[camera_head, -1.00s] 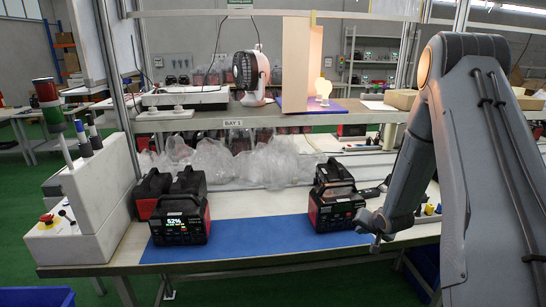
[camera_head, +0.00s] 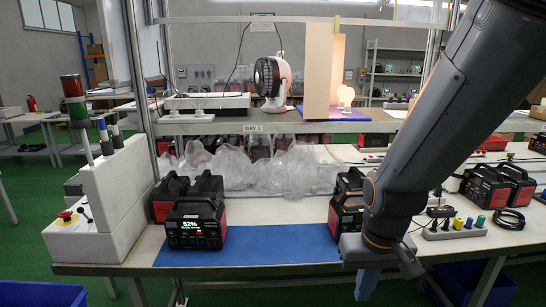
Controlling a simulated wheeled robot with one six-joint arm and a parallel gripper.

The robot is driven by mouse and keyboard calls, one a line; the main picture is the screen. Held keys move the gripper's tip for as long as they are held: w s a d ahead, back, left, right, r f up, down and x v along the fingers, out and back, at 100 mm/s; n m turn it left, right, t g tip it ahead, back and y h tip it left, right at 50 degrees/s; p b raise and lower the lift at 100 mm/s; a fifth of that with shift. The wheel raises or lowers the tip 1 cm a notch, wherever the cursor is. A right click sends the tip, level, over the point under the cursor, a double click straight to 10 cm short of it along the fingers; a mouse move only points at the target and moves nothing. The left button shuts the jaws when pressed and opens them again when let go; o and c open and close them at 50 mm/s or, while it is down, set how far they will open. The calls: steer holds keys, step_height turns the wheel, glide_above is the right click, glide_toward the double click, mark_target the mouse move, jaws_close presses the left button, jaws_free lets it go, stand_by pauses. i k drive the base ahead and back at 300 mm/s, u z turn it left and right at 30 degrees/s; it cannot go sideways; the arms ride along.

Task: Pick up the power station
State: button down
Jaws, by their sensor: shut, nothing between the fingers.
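A black and red power station (camera_head: 195,222) with a lit display reading 52% stands upright on the left part of the blue mat (camera_head: 265,246). Two more black and red units (camera_head: 170,194) stand close behind it. Another power station (camera_head: 341,205) stands at the mat's right end, mostly hidden by my arm. My gripper (camera_head: 368,284) points down at the table's front edge, in front of this right unit in the picture. It is shut and holds nothing. It is well to the right of the unit with the lit display.
A white control box (camera_head: 110,205) with a red button and signal tower stands at the left. Clear plastic bags (camera_head: 265,170) lie behind the mat. A shelf (camera_head: 230,127) with a fan crosses above. More units (camera_head: 497,186) and a socket strip (camera_head: 452,232) are at right. The mat's middle is clear.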

mark_target(346, 212)
steer(key=z, duration=0.4)
steer(key=k, duration=0.65)
steer(key=u, duration=0.8)
steer(key=i, duration=1.45)
steer(key=z, duration=0.7)
steer(key=i, duration=0.75)
steer(key=z, duration=0.85)
